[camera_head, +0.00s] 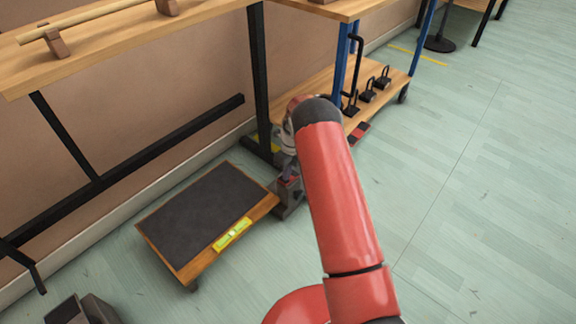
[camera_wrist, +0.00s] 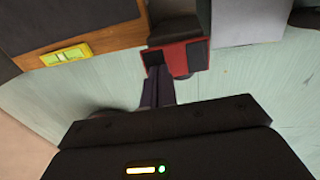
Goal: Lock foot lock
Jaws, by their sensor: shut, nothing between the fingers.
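A red block with black pads (camera_wrist: 188,57) lies just beyond my fingertips in the wrist view; I take it to be the foot lock, but its locked state cannot be told. In the head view, a red and black pedal (camera_head: 357,132) sits by the front edge of a low wooden shelf; I cannot tell if it is the same piece. My gripper (camera_wrist: 157,72) is shut and empty, its dark fingers at or very near the block's lower left edge; contact cannot be told. In the head view my gripper (camera_head: 288,178) is low, partly hidden by my red arm.
A low platform with a dark top (camera_head: 195,215) and a yellow level (camera_head: 232,234) stands left of my gripper. Black bench legs (camera_head: 258,85) and the lower wooden shelf (camera_head: 318,88) with several black padlock-shaped weights are close behind. The floor at right is clear.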

